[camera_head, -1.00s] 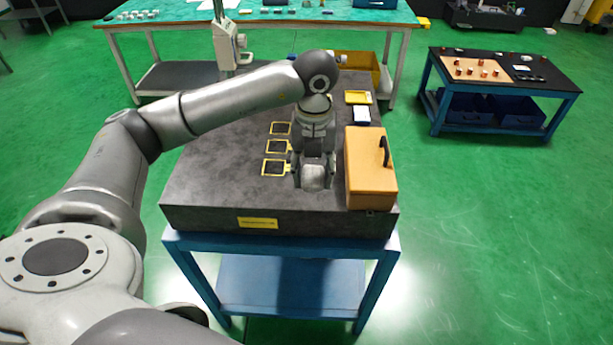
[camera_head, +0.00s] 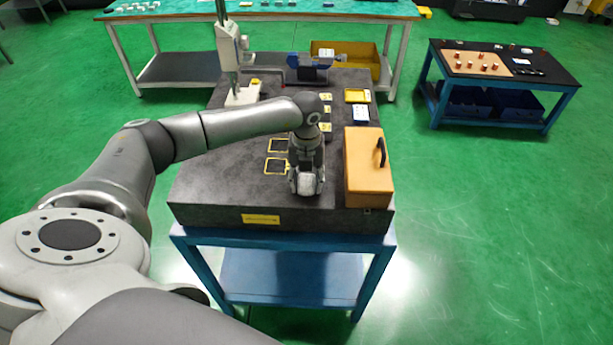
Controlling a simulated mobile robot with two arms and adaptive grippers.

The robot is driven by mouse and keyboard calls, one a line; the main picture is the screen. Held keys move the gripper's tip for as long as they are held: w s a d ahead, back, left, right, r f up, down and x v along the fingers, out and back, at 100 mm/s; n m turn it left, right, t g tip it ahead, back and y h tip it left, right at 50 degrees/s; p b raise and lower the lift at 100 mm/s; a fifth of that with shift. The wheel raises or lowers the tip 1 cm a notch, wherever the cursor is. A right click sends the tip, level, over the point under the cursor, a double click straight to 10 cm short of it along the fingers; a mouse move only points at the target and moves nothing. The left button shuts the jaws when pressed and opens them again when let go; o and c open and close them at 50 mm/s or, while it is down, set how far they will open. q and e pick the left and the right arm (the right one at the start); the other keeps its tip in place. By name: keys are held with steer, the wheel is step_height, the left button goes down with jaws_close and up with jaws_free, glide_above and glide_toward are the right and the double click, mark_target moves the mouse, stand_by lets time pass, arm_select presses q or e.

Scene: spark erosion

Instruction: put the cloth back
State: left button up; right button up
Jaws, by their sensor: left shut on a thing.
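My left gripper (camera_head: 306,190) points down over the front part of the dark granite plate (camera_head: 225,205), just left of the orange case. It is shut on a whitish cloth (camera_head: 306,184), of which only a small piece shows between the fingers. I cannot tell whether the cloth touches the plate. My right gripper is not in view.
An orange case (camera_head: 367,175) with a black handle stands close right of the gripper. Yellow-framed squares (camera_head: 276,166) lie to its left. A yellow tray (camera_head: 357,96), a white-blue item (camera_head: 361,114) and a blue device (camera_head: 308,68) are farther back. The plate's front left is clear.

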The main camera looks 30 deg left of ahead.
mark_target(307, 181)
arm_select(q)
steer(key=shift+f, duration=0.15)
steer(key=o, duration=1)
steer(key=shift+c, duration=0.2)
steer(key=shift+r, duration=0.5)
step_height(307, 181, up, 12)
steer(key=b, duration=0.4)
steer(key=shift+f, duration=0.25)
